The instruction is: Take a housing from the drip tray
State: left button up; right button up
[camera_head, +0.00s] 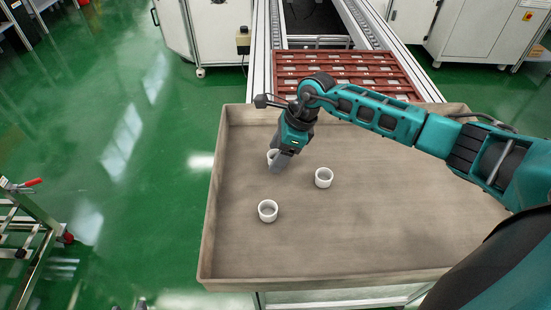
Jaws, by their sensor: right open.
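The drip tray (390,250) is a wide, shallow grey-brown tray with a raised rim. Three white, round, cup-like housings stand in its left part. One housing (267,211) is at the front left, and another housing (324,177) is to its right and farther back. The third housing (271,155) is at the back left and partly hidden by my right gripper. My right gripper (279,165) is open and points down at this third housing. I cannot tell whether the fingers touch it or are around it. My left gripper is not in view.
A red-brown slotted rack (345,70) lies on the conveyor behind the tray. White machine cabinets (215,35) stand on both sides. A metal cart (25,240) is at the left on the green floor. The tray's front and right are empty.

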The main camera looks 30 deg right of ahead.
jog(key=c, duration=1.1)
jog(key=shift+r, duration=0.1)
